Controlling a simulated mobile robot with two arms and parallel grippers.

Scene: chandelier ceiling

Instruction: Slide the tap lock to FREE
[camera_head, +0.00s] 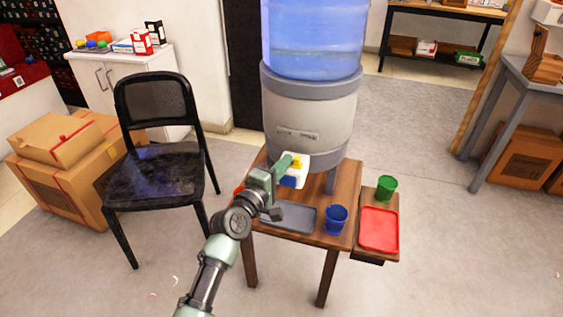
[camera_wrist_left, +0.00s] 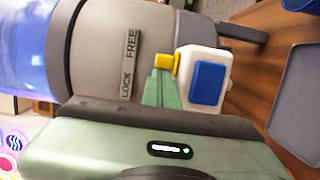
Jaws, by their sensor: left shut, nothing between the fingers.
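The water dispenser (camera_head: 312,112) stands on a small wooden table. Its white tap (camera_wrist_left: 222,62) carries a blue button (camera_wrist_left: 209,84) and a yellow lock slider (camera_wrist_left: 168,63); the yellow slider also shows in the head view (camera_head: 299,162). A plate (camera_wrist_left: 130,64) marked FREE and LOCK is on the dispenser body beside the tap. My left gripper (camera_head: 288,162) is shut and empty, its green fingertips (camera_wrist_left: 163,84) right at the yellow slider. I cannot tell whether they touch it. My right gripper is out of view.
A grey tray (camera_head: 292,222) and blue cup (camera_head: 336,219) are on the table below the tap. A red tray (camera_head: 379,230) and green cup (camera_head: 386,188) are on the lower shelf at right. A black chair (camera_head: 155,180) stands left; floor in front is clear.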

